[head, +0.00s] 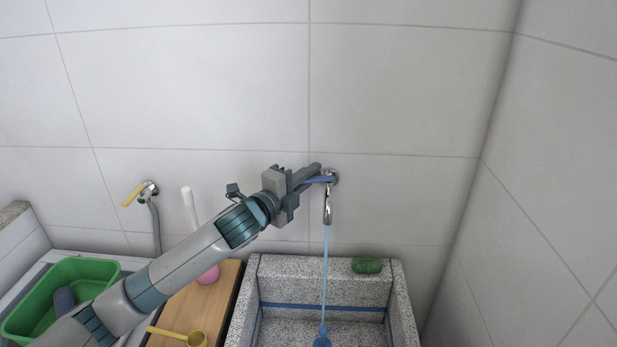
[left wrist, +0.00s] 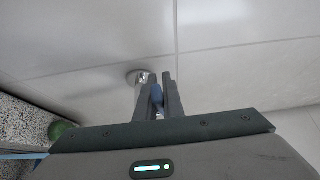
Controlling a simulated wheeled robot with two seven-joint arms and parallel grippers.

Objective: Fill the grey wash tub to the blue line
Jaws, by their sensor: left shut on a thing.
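The grey speckled wash tub (head: 398,290) stands against the wall at the lower middle of the head view. A blue line (head: 345,308) runs round its inner walls. A chrome wall tap (head: 328,207) hangs above it, and a thin stream of water (head: 325,265) falls into the tub. A blue patch shows where it lands; the water level is not clear. My left gripper (head: 312,174) is shut on the tap's blue lever (head: 322,180). The lever shows between the fingers in the left wrist view (left wrist: 157,95). My right gripper is not in view.
A green scrubber (head: 367,266) lies on the tub's back rim. Left are a wooden board (head: 222,300) with a yellow scoop (head: 196,339) and a pink-and-white item (head: 208,274), a green basin (head: 80,268), and another tap with a yellow lever (head: 134,193). A side wall bounds the right.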

